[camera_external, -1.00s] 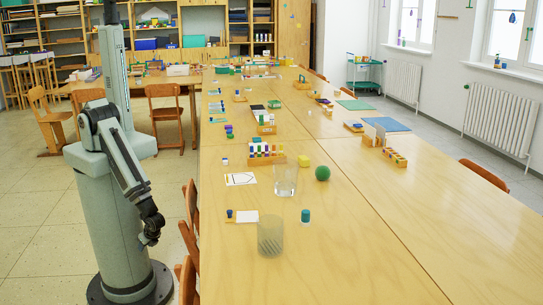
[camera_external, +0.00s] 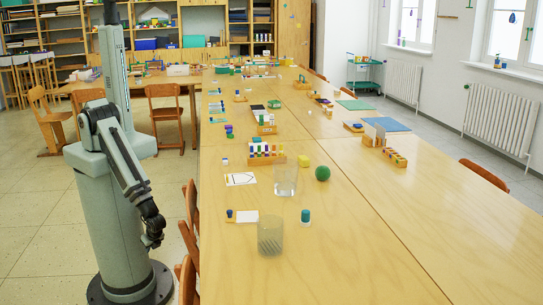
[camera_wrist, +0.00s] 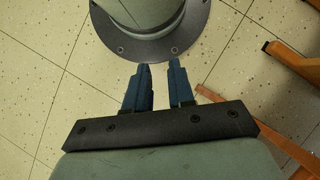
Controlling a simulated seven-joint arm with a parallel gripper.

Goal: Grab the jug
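Two clear vessels stand upright on the long wooden table in the external view. One is a tall clear glass vessel (camera_external: 284,181); the other is a greyish see-through vessel (camera_external: 270,236) nearer the camera. No handle or spout can be made out on either, so I cannot tell which is the jug. My gripper (camera_external: 153,240) hangs low beside the table's left edge, well left of both vessels and touching neither. In the wrist view my gripper (camera_wrist: 160,66) points at the floor, its two blue fingers apart with nothing between them. Neither vessel shows there.
The table (camera_external: 400,240) is bare at its front right. Near the vessels are a green ball (camera_external: 322,173), a yellow block (camera_external: 304,160), a teal-topped bottle (camera_external: 305,217), a white card (camera_external: 247,216) and a rack of coloured tubes (camera_external: 266,153). Wooden chairs (camera_external: 190,238) stand between my arm and the table.

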